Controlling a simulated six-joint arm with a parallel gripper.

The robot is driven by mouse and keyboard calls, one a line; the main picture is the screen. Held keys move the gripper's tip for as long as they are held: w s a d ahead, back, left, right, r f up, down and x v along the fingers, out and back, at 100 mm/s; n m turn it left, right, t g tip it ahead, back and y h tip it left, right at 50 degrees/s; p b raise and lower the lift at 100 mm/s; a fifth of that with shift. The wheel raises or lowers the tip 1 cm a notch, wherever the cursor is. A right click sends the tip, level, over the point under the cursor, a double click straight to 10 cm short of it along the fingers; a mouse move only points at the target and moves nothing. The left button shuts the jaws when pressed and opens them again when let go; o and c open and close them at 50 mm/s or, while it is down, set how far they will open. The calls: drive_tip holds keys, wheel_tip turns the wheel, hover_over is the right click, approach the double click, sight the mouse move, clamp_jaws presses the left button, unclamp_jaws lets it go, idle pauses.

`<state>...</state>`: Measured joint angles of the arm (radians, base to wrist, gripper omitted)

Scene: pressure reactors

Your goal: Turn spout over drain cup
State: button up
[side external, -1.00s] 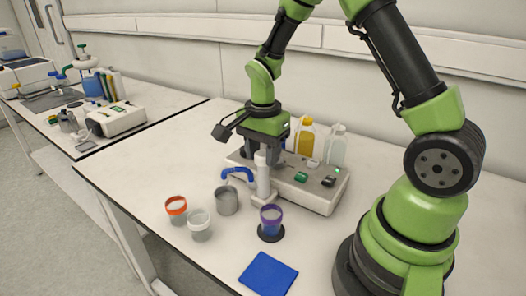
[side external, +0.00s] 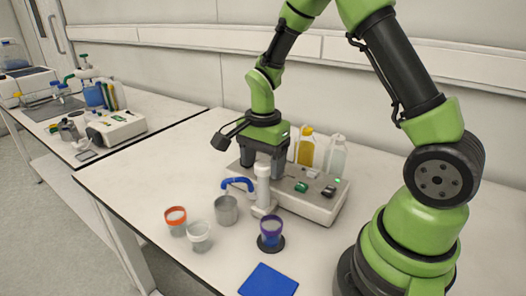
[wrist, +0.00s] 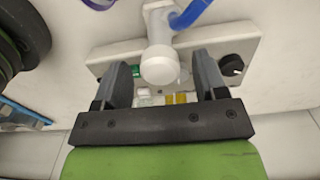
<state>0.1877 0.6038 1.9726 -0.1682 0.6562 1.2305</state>
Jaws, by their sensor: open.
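The blue curved spout (side external: 238,184) comes out of the left side of a white upright post (side external: 264,188) on the front of a grey-white device (side external: 312,203). Its outlet hangs towards a grey metal cup (side external: 226,210). A purple-rimmed cup (side external: 271,232) stands on a dark round base in front of the post. I cannot tell which is the drain cup. My gripper (side external: 263,165) is open above the post. In the wrist view, the fingers (wrist: 163,78) stand either side of the white post top (wrist: 160,66), with gaps, and the blue spout (wrist: 192,12) shows at the top.
An orange-rimmed cup (side external: 176,220) and a white cup (side external: 199,236) stand left of the metal cup. A yellow bottle (side external: 305,148) and a clear bottle (side external: 336,154) stand behind the device. A blue pad (side external: 268,281) lies at the front. The bench's left part is clear.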

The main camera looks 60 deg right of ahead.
wheel_tip(320, 180, up, 9)
drive_tip(key=shift+f, duration=0.15)
drive_tip(key=shift+r, duration=0.5)
drive_tip(key=s+a+r+n+t+y, duration=0.1)
drive_tip(key=s+a+r+n+t, duration=0.2)
drive_tip(key=s+n, duration=0.4)
drive_tip(key=s+a+r+n+t+y, duration=0.1)
drive_tip(key=s+a+r+n+t, duration=0.3)
drive_tip(key=s+a+r+n, duration=0.1)
drive_tip(key=shift+s+r+n, duration=0.5)
drive_tip(key=shift+s+n, duration=0.6)
drive_tip(key=shift+s, duration=0.25)
drive_tip(key=shift+a, duration=0.1)
